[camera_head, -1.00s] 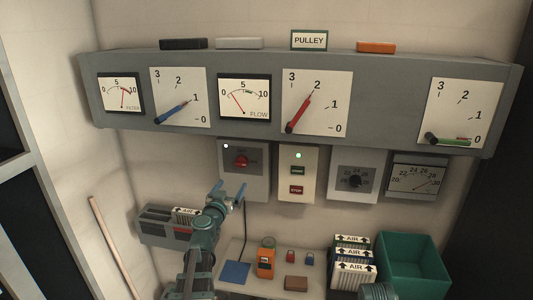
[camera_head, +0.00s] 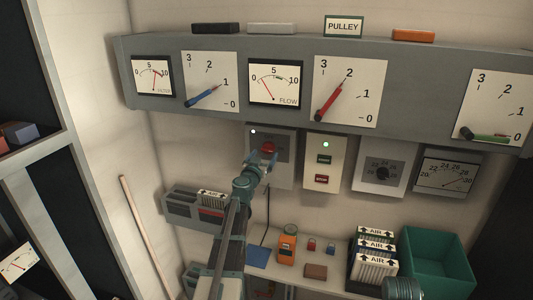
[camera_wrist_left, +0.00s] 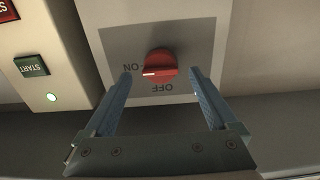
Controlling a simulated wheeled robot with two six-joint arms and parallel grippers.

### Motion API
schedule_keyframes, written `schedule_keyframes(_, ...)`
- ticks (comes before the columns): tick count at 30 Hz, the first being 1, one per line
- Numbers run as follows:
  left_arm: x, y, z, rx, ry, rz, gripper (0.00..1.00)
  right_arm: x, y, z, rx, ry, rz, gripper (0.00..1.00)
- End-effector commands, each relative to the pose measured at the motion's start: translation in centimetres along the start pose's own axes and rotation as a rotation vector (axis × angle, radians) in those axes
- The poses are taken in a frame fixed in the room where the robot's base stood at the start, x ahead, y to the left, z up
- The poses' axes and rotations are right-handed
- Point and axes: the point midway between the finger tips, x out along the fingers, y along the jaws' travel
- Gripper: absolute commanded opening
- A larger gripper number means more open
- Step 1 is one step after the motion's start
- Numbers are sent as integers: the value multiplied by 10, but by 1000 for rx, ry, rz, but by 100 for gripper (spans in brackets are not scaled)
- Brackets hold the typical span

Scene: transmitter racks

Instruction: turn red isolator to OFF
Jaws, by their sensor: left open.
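The red isolator is a round red knob (camera_head: 267,147) on a grey plate of a wall box (camera_head: 284,174). In the left wrist view the knob (camera_wrist_left: 159,65) shows upside down, its white mark pointing at the word ON, with OFF printed on another side. My left gripper (camera_head: 262,158) is open in front of the knob. In the left wrist view its two blue fingers (camera_wrist_left: 160,74) stand on either side of the knob, with gaps to it. I cannot tell how far they are from the plate. My right gripper is not in view.
A start/stop box (camera_head: 324,162) with a green light hangs close to the right of the isolator. The grey gauge panel (camera_head: 230,115) juts out above. A shelf below holds an orange device (camera_head: 287,250), a card rack (camera_head: 374,250) and a green bin (camera_head: 437,258).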

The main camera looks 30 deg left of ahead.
Motion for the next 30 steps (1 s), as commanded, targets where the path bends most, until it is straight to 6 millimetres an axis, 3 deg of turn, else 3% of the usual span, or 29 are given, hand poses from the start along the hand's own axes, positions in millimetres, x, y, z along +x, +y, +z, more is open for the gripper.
schedule_keyframes(1,14,-1,0,0,0,0,92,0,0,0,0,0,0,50)
schedule_keyframes(6,32,0,0,0,0,0,92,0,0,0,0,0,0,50)
schedule_keyframes(15,33,0,0,0,0,0,92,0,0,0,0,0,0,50)
schedule_keyframes(27,33,0,0,0,0,0,20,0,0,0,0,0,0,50)
schedule_keyframes(30,33,0,0,0,0,0,8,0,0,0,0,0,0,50)
